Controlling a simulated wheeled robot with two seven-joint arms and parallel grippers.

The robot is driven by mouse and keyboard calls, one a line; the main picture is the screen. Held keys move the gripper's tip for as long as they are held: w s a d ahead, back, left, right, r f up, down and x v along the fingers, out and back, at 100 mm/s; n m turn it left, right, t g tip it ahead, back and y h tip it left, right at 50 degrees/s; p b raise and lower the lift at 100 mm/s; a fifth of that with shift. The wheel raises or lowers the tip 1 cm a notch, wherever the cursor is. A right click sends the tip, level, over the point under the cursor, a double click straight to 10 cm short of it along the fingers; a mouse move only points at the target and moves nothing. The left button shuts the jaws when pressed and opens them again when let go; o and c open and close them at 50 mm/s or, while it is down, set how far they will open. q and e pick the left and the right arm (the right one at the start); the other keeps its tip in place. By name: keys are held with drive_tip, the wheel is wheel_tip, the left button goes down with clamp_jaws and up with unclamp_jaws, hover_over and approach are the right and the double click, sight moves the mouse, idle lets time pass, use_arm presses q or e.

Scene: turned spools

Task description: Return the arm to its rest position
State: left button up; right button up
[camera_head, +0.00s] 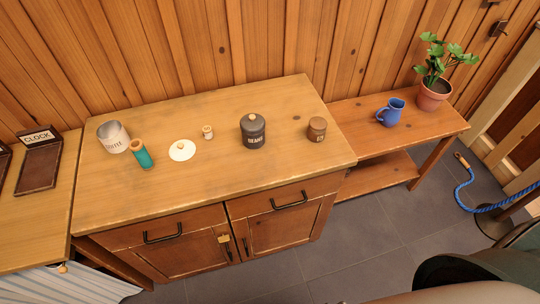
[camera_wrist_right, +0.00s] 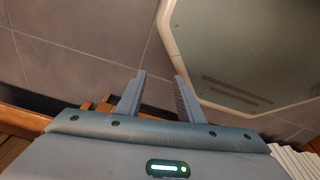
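My right gripper (camera_wrist_right: 160,92) shows in the right wrist view with its two grey fingers apart and nothing between them. Grey floor tiles lie beyond the fingers. No gripper shows in the head view. On the wooden cabinet (camera_head: 170,204) in the head view stand a white COFFEE canister (camera_head: 113,137), a teal spool with an orange-brown end (camera_head: 142,155), a white round lid (camera_head: 182,150), a small pale spool (camera_head: 207,132), a dark BEANS canister (camera_head: 253,132) and a small brown jar (camera_head: 317,128).
A lower wooden bench (camera_head: 350,117) on the right bears a blue jug (camera_head: 391,113) and a potted plant (camera_head: 434,92). A CLOCK holder (camera_head: 41,163) stands on the left counter (camera_head: 40,225). A blue rope (camera_head: 468,185) hangs at the far right. The cabinet's front top is clear.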

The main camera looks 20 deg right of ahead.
drive_tip(key=s+d+f, duration=0.2)
drive_tip(key=s+f, duration=0.5)
drive_tip(key=s, duration=0.3)
drive_tip(key=shift+g+b, duration=0.3)
drive_tip(key=shift+s+r, duration=0.1)
idle(0.4)
